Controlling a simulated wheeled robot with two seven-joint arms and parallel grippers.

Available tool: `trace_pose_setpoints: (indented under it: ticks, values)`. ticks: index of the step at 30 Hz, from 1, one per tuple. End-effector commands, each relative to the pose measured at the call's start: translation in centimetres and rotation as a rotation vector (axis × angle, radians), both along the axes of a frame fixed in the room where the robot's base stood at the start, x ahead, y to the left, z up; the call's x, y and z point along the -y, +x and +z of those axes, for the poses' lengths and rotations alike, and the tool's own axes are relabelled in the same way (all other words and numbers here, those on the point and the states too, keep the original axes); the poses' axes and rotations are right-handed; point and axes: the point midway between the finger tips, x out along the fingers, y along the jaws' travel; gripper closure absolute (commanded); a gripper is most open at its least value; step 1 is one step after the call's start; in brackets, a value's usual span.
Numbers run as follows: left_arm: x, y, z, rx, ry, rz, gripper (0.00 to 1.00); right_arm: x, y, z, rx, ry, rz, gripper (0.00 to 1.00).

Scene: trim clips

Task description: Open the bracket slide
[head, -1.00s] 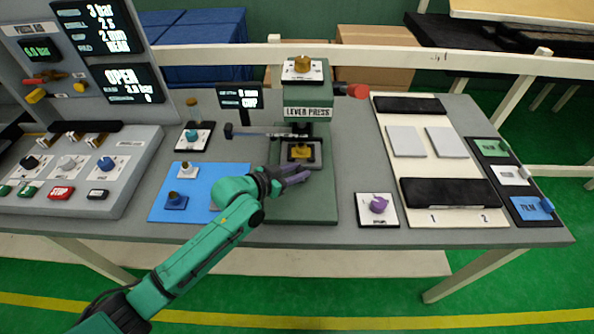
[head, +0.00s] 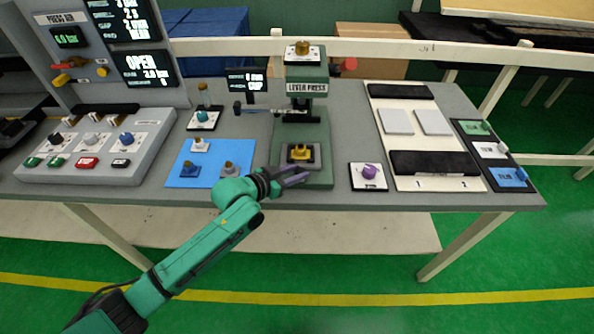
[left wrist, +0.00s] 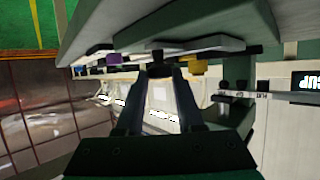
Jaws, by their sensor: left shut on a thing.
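The bracket slide (head: 290,164) is a dark plate on the green base of the lever press (head: 307,87), carrying a yellow bracket (head: 300,152). It stands forward of the press column, near the front of the base. My left gripper (head: 299,177) is at the front edge of the slide. In the left wrist view its fingers (left wrist: 160,80) are shut on a small dark part, apparently the slide's handle (left wrist: 158,68), beneath the slide plate. The fingers largely hide the handle. My right gripper is not in view.
A blue mat (head: 207,176) with several knobbed parts lies left of the press. A purple-knobbed part (head: 369,172) and a cream board (head: 436,182) are to the right. A control box (head: 150,160) stands at far left. Free floor lies before the table.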

Motion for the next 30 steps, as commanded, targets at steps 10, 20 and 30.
trace_pose_setpoints:
  ticks: [10,20,30]
  values:
    - [0.4,-0.3,0.0,-0.005,-0.008,-0.007,0.44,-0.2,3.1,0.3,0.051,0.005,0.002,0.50]
    - [0.3,-0.2,0.2,0.000,-0.008,-0.006,0.34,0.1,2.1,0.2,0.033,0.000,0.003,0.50]
    - [-3.3,-3.8,1.9,0.000,-0.003,-0.007,0.34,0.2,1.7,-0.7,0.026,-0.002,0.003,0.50]
